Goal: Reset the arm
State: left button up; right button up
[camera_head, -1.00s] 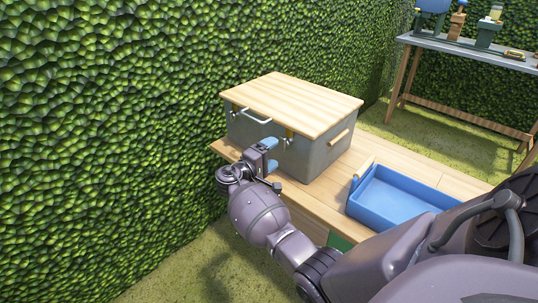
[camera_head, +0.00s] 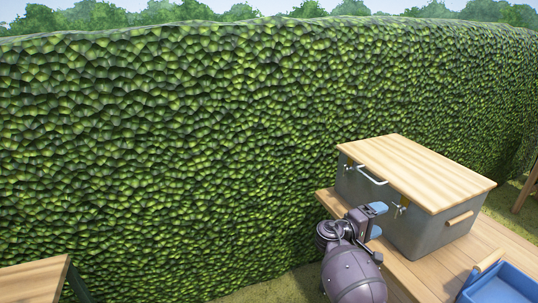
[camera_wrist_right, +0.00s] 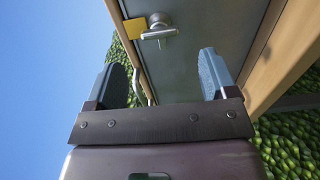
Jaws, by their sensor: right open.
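My right gripper (camera_head: 374,221) is open in front of the grey box, with its blue-tipped fingers apart and nothing between them. In the right wrist view my right gripper (camera_wrist_right: 168,85) shows both fingers spread, facing the grey box front. The grey box (camera_head: 385,205) has a closed wooden lid (camera_head: 420,170), a metal handle (camera_head: 371,175) and latches. A latch (camera_wrist_right: 159,32) with a yellow plate shows close beyond the fingers in the wrist view. I cannot tell whether a finger touches the box. My left gripper is not in view.
The box stands on a wooden table (camera_head: 445,266). A blue tray (camera_head: 500,285) sits at its right, cut off by the frame. A tall hedge (camera_head: 180,150) runs behind. A wooden tabletop corner (camera_head: 35,280) shows at the lower left. Grass lies between.

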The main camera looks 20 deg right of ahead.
jog(key=s+a+f+n+t+y+p, duration=0.25)
jog(key=s+f+y, duration=0.25)
jog(key=s, duration=0.4)
jog(key=s+a+f+n+t+y+p, duration=0.1)
jog(key=s+a+f+t+y+p, duration=0.3)
jog(key=s, duration=0.5)
pick_arm(q)
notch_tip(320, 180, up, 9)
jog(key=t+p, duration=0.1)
jog(key=p, duration=0.3)
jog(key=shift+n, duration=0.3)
pick_arm(e)
jog(key=s+a+r+m+t+y, duration=0.1)
jog(key=s+a+r+y, duration=0.1)
jog(key=s+a+y, duration=0.2)
jog(key=s+a+r+m+t+y, duration=0.2)
jog(key=s+a+y, duration=0.3)
jog(key=s+a, duration=0.5)
jog(key=s+r, duration=0.1)
jog(key=s, duration=0.5)
jog(key=shift+s+a, duration=0.3)
jog(key=shift+a, duration=0.05)
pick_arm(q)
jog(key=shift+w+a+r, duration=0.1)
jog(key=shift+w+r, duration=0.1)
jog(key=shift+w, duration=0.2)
pick_arm(e)
jog(key=shift+m, duration=0.25)
jog(key=shift+c, duration=0.2)
